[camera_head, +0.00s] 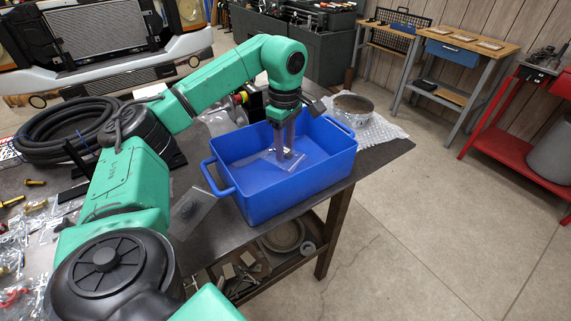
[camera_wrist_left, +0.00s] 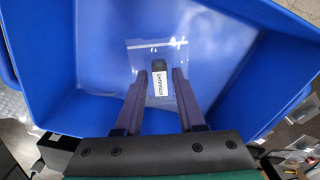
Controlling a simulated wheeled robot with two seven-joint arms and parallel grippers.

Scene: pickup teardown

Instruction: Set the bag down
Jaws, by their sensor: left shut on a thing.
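A clear plastic bag (camera_head: 265,158) with a white label and a small dark part shows between my left fingertips. My left gripper (camera_head: 286,154) points down inside a blue bin (camera_head: 296,199) with its jaws shut on the bag. In the left wrist view, the bag (camera_wrist_left: 158,54) spreads out in front of the fingers, with the label between them. The bin's floor is close below the bag; I cannot tell if they touch. My right gripper is out of view.
The bin stands near the right end of the dark workbench (camera_head: 370,160). Another clear bag (camera_head: 192,212) lies left of the bin. A round metal pan (camera_head: 352,108) on bubble wrap sits behind it. Coiled black hose (camera_head: 68,133) and small parts lie to the left.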

